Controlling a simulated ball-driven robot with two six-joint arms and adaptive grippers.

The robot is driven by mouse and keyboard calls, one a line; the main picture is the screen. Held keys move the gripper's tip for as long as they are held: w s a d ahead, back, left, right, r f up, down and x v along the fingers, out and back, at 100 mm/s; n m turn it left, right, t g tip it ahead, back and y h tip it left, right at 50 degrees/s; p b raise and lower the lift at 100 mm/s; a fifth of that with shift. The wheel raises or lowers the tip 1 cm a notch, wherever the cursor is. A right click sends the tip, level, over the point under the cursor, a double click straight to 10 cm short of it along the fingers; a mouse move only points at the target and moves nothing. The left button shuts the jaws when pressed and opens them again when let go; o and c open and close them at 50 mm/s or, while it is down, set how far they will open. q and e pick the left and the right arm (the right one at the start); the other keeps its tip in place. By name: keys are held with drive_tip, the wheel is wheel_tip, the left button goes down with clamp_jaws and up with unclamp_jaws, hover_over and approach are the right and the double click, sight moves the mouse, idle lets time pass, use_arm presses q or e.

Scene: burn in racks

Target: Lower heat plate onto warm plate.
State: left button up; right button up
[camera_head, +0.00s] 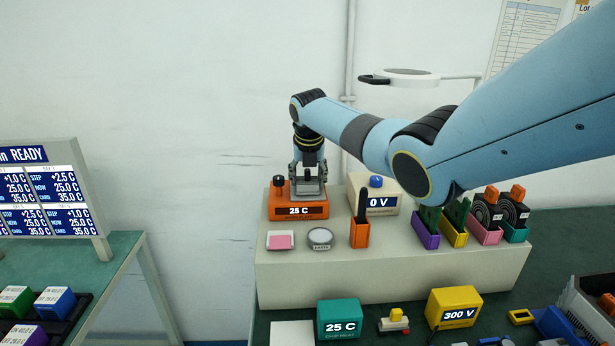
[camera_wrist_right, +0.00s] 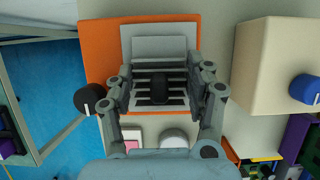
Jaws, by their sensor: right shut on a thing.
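The orange unit reading 25 C (camera_head: 299,211), seemingly the warm plate, stands on the grey raised bench. It also shows in the right wrist view (camera_wrist_right: 97,40) with a pale plate on top. My right gripper (camera_head: 308,172) points down over it. My left gripper is out of view.
A beige 0 V unit (camera_head: 374,203) stands close right of the orange unit. A pink pad (camera_head: 280,241), a round grey disc (camera_head: 320,237) and an orange holder (camera_head: 360,234) stand in front. Several coloured holders are farther right. A magnifier lamp (camera_head: 400,77) hangs above.

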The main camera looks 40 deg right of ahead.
drive_tip(key=o, duration=1.3)
drive_tip(key=shift+r, duration=0.1)
drive_tip(key=v, duration=1.1)
drive_tip(key=shift+s+a+r, duration=0.15)
drive_tip(key=shift+r, duration=0.2)
